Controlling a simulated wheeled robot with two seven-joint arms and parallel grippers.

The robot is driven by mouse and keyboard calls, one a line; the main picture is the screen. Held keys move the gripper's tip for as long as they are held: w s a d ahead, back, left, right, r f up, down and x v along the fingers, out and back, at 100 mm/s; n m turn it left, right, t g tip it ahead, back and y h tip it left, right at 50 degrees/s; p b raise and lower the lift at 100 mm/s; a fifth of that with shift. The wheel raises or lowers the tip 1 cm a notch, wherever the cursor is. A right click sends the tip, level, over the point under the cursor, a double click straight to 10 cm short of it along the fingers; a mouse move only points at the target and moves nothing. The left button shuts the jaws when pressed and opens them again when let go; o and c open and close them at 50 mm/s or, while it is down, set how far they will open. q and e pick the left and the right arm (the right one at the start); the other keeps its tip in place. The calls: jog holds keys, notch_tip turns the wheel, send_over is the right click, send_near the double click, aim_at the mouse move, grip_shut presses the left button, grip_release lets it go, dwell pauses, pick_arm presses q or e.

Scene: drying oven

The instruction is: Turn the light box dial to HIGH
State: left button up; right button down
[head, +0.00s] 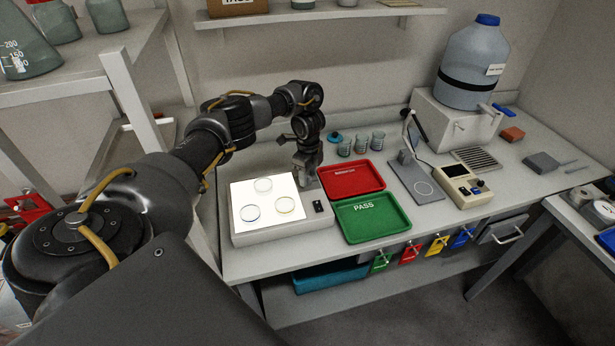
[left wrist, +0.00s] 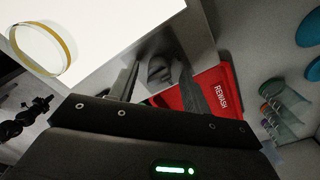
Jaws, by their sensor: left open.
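The light box (head: 280,232) stands on the bench with its white panel lit and three round glass dishes on it. Its dial, a grey knob (left wrist: 160,70), shows in the left wrist view on the grey strip beside the lit panel. My left gripper (head: 309,184) points down over the right part of the light box. In the left wrist view the gripper (left wrist: 160,74) is open, with one finger on each side of the dial. I cannot tell whether the fingers touch it. The gripper hides the dial in the head view, and I cannot read its setting. My right gripper is out of view.
A red tray (head: 351,180) marked REWASH and a green PASS tray (head: 371,218) lie just right of the light box. Several beakers (head: 361,144) stand behind the red tray. A small black switch (head: 318,206) is on the light box's right strip.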

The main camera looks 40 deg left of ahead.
pick_arm(q)
jog(key=shift+f, duration=0.35)
jog(key=shift+c, duration=0.3)
jog(key=c, duration=0.9)
jog(key=shift+c, duration=0.2)
